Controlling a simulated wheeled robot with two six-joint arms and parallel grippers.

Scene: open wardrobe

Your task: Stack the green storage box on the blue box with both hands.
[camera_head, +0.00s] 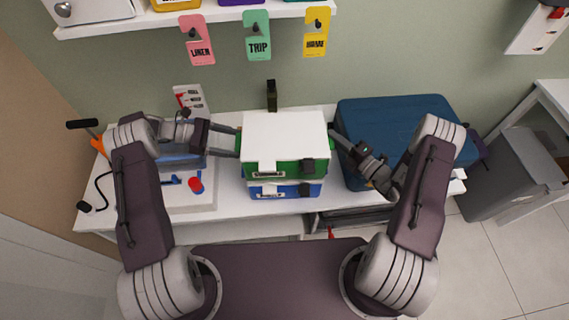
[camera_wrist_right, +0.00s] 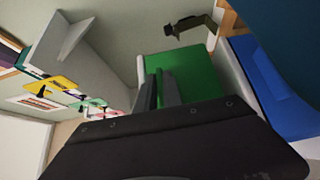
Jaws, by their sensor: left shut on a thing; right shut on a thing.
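The green storage box (camera_head: 284,137), with a white lid, sits over the blue box (camera_head: 286,189) on the white bench, roughly lined up with it. I cannot tell whether the two touch. My left gripper (camera_head: 238,143) is shut on the green box's left side. My right gripper (camera_head: 331,145) is shut on its right side. In the right wrist view, the dark fingers (camera_wrist_right: 158,90) lie against the green box's side (camera_wrist_right: 190,75), and the blue box (camera_wrist_right: 270,90) is at the right.
A large dark blue case (camera_head: 395,120) stands right of the boxes, close to my right arm. Left on the white bench (camera_head: 190,207) are a blue container and small red and blue items. Hanging tags (camera_head: 257,36) and a shelf are above.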

